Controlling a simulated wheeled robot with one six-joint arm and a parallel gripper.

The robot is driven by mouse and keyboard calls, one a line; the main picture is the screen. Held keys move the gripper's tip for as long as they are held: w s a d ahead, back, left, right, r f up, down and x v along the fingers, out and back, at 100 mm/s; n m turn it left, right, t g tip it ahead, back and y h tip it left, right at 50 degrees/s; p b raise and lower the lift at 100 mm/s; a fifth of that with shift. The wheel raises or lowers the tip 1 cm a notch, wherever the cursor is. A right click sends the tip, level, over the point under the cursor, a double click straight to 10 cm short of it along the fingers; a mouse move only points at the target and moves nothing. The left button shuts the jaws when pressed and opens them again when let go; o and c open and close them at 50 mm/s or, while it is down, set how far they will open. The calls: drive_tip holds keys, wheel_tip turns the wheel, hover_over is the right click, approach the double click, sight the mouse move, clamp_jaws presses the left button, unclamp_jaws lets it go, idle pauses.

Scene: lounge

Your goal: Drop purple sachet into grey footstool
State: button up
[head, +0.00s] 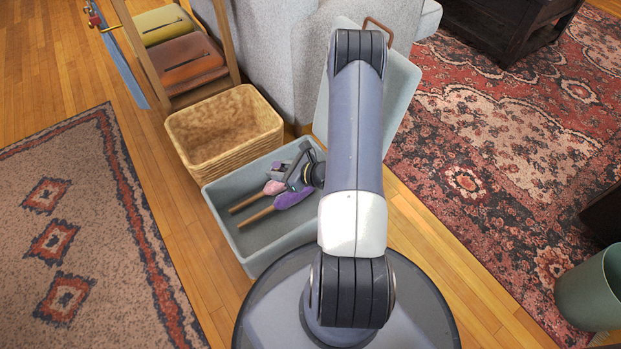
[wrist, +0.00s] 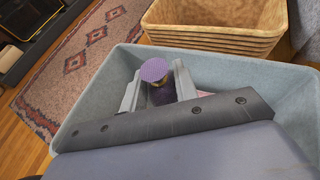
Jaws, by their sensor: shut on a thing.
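The grey footstool (head: 268,234) is an open, pale grey-blue box in the middle of the head view, its lid (head: 400,98) tilted up behind my arm. The purple sachet (wrist: 155,71) has a round patterned top and a gold-coloured tie in the wrist view; it shows small in the head view (head: 279,169). My gripper (head: 287,174) is shut on the sachet, with a finger on each side. In the wrist view my gripper (wrist: 158,90) is over the footstool's opening, within its walls (wrist: 98,100). The sachet's lower part is mostly hidden.
A pink duster (head: 273,188) and a purple duster (head: 294,198) with wooden handles lie in the footstool. A wicker basket (head: 215,150) stands just behind it. A wooden rack (head: 190,60) and grey sofa (head: 270,50) are beyond. A green bin (head: 590,290) stands at right.

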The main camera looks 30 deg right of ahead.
drive_tip(key=shift+f+b, duration=1.5)
drive_tip(key=shift+f, duration=1.25)
drive_tip(key=o, duration=1)
drive_tip(key=shift+p+v, duration=1.85)
drive_tip(key=shift+v, duration=3.55)
drive_tip(key=shift+w, duration=0.1)
